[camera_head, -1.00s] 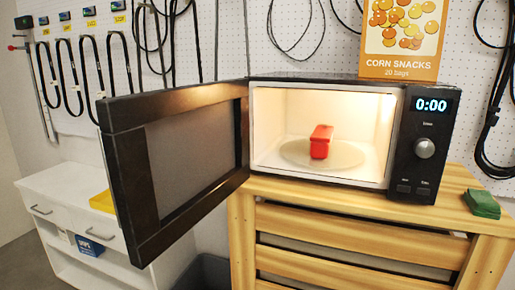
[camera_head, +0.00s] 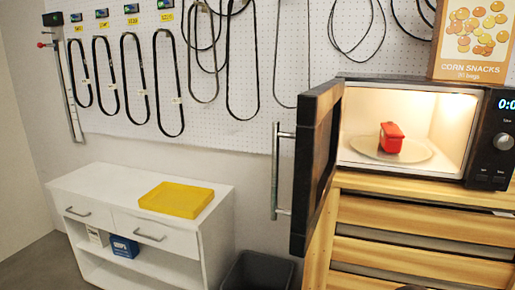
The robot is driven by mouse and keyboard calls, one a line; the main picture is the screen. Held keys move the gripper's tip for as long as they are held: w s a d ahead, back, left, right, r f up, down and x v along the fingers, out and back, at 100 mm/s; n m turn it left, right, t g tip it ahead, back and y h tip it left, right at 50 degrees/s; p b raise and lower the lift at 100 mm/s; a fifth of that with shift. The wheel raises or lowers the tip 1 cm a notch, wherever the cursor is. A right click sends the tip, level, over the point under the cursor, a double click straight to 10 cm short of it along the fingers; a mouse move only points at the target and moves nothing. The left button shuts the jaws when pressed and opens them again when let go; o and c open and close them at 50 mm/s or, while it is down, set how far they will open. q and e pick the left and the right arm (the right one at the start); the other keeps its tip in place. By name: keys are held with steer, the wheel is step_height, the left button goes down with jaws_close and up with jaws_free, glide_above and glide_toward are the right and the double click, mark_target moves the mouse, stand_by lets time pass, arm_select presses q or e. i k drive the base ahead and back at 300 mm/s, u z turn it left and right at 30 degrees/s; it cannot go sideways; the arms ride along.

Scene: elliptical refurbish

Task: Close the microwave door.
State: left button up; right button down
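The black microwave (camera_head: 412,83) stands on a wooden drawer unit at the right, its lit inside facing me. Its door (camera_head: 316,165) is wide open, hinged on the left side and seen nearly edge-on. A vertical metal handle (camera_head: 277,172) is on the door's outer face, toward the left. Inside, a red block-like item (camera_head: 391,137) rests on the round turntable (camera_head: 418,152). Neither of my grippers can be made out in the view.
A white cabinet (camera_head: 215,231) with a yellow tray (camera_head: 177,199) stands at the left. A dark bin (camera_head: 258,271) is on the floor below the door. A corn snacks box (camera_head: 473,38) stands on the microwave. Cables hang on the pegboard wall (camera_head: 240,105).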

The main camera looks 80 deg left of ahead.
mark_target(320, 108)
steer(key=k, duration=0.85)
steer(key=z, duration=1.05)
steer(key=i, duration=0.1)
steer(key=u, duration=2.75)
steer(key=i, duration=0.9)
steer(key=z, duration=0.2)
steer(key=k, duration=0.75)
steer(key=u, duration=0.15)
steer(key=i, duration=0.6)
